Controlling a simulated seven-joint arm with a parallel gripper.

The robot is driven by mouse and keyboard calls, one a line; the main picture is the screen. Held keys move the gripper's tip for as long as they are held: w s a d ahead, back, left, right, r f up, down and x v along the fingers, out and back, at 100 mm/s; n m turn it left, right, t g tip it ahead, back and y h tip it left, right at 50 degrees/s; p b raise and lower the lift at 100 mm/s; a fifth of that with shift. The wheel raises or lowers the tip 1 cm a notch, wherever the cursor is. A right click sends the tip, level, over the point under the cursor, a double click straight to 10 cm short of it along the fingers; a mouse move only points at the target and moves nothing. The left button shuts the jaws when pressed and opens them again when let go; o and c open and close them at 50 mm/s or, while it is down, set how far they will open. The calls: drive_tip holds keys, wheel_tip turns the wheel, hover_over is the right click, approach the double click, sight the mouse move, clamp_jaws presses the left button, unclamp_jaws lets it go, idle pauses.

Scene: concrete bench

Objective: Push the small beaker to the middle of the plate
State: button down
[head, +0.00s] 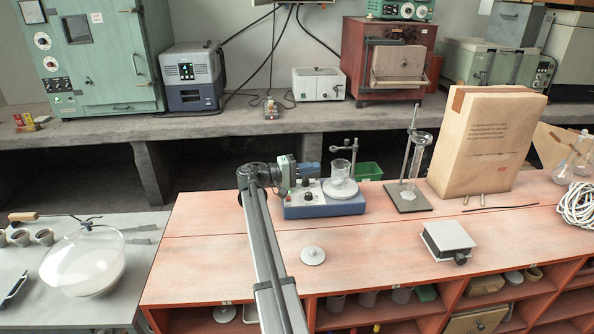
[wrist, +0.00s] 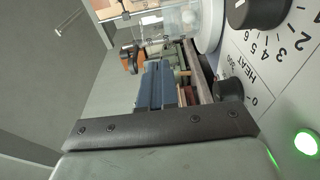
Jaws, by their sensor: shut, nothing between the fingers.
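The small clear glass beaker (head: 341,170) stands upright on the round white plate (head: 342,191) of the blue hotplate (head: 310,208). It sits toward the plate's far edge, off centre. My gripper (head: 317,169) is shut and empty, low over the hotplate's left part, to the left of the beaker. In the wrist view the beaker (wrist: 180,18) shows beyond my gripper's fingers, with the plate's white rim (wrist: 211,27) beside it. I cannot tell whether the fingers touch the beaker.
The hotplate's knobs (wrist: 250,12) and green light (wrist: 306,143) lie close to my gripper. A rod (head: 356,157) rises behind the plate. A stand with a glass cylinder (head: 418,165) is to the right, with a green bin (head: 368,171) behind. The bench front is mostly clear around a white disc (head: 313,256).

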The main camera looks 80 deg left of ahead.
sight(332, 172)
drive_tip(key=shift+w+d, duration=1.05)
drive_tip(key=shift+w, duration=0.2)
drive_tip(key=shift+w+d, duration=0.55)
drive_tip(key=shift+w, duration=0.15)
drive_tip(key=shift+a, duration=0.1)
